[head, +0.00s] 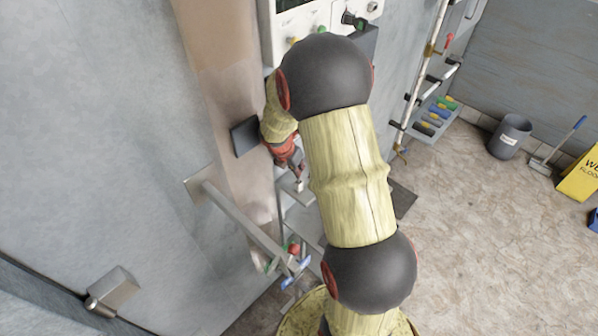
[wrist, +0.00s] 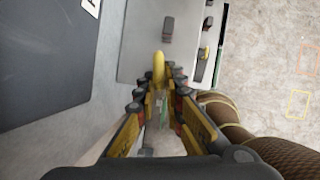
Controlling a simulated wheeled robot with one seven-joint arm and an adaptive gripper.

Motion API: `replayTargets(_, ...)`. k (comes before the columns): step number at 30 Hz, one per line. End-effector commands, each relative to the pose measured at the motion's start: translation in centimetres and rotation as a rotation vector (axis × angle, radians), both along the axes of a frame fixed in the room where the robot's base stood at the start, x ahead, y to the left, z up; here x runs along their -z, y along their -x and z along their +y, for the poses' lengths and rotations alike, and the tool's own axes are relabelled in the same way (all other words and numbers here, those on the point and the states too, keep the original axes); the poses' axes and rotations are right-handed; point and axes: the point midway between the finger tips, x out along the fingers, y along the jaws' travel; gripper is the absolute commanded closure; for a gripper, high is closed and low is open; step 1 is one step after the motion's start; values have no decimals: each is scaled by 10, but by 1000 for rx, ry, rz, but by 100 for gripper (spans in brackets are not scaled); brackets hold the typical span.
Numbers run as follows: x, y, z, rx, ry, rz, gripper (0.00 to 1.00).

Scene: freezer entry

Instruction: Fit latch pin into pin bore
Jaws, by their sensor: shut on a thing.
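My gripper (head: 292,168) is at the end of my bent arm, beside the door's metal edge strip in the head view. In the wrist view its two fingers (wrist: 160,88) come together around a yellow, rounded piece, which I take to be the latch pin (wrist: 159,66). The fingers hide its lower part. Beyond it is a light grey plate (wrist: 140,40) with a dark, raised block (wrist: 168,29) on it. I cannot make out the pin bore in either view, nor whether the pin touches the plate.
A long door handle (head: 243,225) sticks out below my gripper. A white control box (head: 300,22) is above, partly behind my arm. A grey bin (head: 510,136) and a yellow floor sign (head: 580,177) stand far right. The tiled floor between is mostly clear.

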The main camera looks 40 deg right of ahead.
Motion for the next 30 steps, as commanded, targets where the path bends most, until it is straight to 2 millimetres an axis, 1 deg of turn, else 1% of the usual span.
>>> replayTargets(30, -13, 0, 0, 0, 0, 0, 100)
